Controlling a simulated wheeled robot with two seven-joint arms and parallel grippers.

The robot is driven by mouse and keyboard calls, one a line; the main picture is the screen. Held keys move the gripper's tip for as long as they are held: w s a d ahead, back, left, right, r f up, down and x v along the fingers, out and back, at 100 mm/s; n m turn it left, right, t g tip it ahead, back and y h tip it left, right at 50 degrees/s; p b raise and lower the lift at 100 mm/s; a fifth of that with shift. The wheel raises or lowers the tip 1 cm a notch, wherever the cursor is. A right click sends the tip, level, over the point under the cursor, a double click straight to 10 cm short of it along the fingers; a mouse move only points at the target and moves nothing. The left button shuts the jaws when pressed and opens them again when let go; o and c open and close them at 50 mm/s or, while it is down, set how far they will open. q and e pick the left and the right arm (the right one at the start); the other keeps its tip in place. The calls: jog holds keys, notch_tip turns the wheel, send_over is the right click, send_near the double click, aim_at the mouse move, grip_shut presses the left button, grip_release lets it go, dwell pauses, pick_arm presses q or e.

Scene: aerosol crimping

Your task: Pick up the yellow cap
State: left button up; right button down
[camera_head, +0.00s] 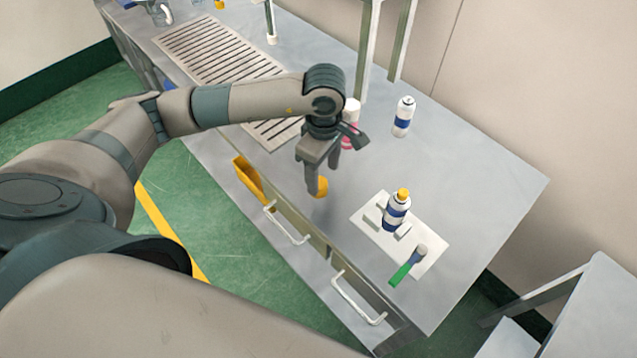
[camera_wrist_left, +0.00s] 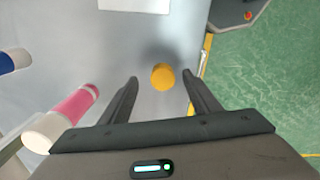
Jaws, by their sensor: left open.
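The yellow cap (camera_head: 321,187) sits on the grey table near its front edge, partly hidden by my left gripper in the head view. In the left wrist view the round yellow cap (camera_wrist_left: 163,77) lies between the two fingertips, with a gap on each side. My left gripper (camera_head: 318,181) points down over the cap, its fingers open and empty; its fingers also show in the left wrist view (camera_wrist_left: 161,77). My right gripper is not seen.
A blue-and-white can with a yellow top (camera_head: 397,211) stands on a white plate (camera_head: 432,243) beside a green-handled tool (camera_head: 404,270). Another can (camera_head: 403,117) stands further back. A pink-and-white can (camera_wrist_left: 76,106) is left of my left gripper.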

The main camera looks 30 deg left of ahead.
aim_at(320, 184)
pick_arm(q)
jog(key=shift+s+a+f+p, duration=0.15)
jog(key=shift+a+f+p, duration=0.05)
jog(key=shift+f+p, duration=0.4)
notch_tip(320, 184, down, 3)
jog(key=shift+a+r+p, duration=0.1)
jog(key=shift+r+p, duration=0.05)
jog(key=shift+p, duration=0.7)
jog(key=shift+f, duration=0.5)
jog(key=c, duration=1.1)
